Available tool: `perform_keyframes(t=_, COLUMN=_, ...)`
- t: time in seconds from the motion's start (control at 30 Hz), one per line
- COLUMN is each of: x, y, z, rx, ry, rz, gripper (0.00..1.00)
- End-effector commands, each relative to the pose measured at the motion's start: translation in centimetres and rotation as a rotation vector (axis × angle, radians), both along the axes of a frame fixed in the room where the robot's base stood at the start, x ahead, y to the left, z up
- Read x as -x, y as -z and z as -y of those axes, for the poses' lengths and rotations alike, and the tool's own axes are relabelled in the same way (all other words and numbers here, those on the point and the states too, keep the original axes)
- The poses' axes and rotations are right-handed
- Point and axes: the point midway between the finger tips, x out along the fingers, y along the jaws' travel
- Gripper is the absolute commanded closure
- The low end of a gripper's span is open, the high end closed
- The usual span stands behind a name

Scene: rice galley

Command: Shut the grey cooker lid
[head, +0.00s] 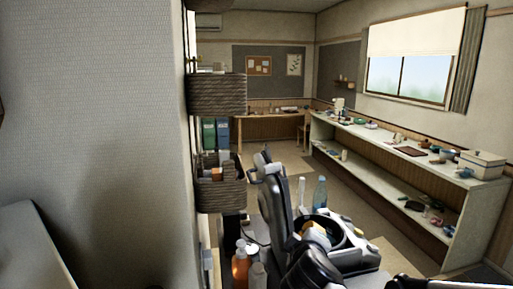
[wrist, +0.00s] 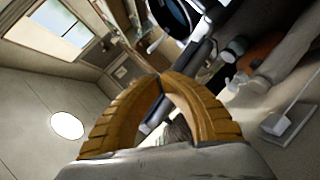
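In the head view, a round dark-rimmed opening with a pale body, which looks like the cooker (head: 352,241), stands on the near counter. A grey and black upright shape rises left of it; I cannot tell whether it is the raised lid or a link of my arm. My gripper (head: 315,232), with orange-brown fingers, is at the left side of the opening, partly hidden by dark arm parts. In the wrist view the fingertips of my gripper (wrist: 162,77) meet, with nothing seen between them. A dark round thing with a pale blue rim shows at the top there.
An orange bottle (head: 240,265) and a clear blue bottle (head: 320,192) stand near the cooker. Woven baskets (head: 217,94) hang at the wall corner. A long shelf counter (head: 400,160) with several small items runs along the right. Floor between is clear.

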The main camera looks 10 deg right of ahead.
Motion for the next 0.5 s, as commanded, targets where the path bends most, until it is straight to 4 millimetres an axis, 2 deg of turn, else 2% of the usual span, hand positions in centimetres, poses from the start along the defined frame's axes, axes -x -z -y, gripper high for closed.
perform_keyframes(t=0.03, x=-2.3, y=-3.8, z=-1.2, rx=0.126, ry=-0.062, rz=0.040, gripper=1.00)
perform_keyframes(t=0.1, x=-4.8, y=-6.6, z=-3.0, rx=0.298, ry=-0.143, rz=0.090, gripper=1.00)
perform_keyframes(t=0.2, x=-7.2, y=-9.1, z=-5.9, rx=0.505, ry=-0.244, rz=0.143, gripper=1.00)
perform_keyframes(t=0.33, x=-8.7, y=-10.4, z=-8.8, rx=0.680, ry=-0.329, rz=0.182, gripper=1.00)
perform_keyframes(t=0.5, x=-9.6, y=-10.4, z=-10.1, rx=0.758, ry=-0.366, rz=0.196, gripper=1.00)
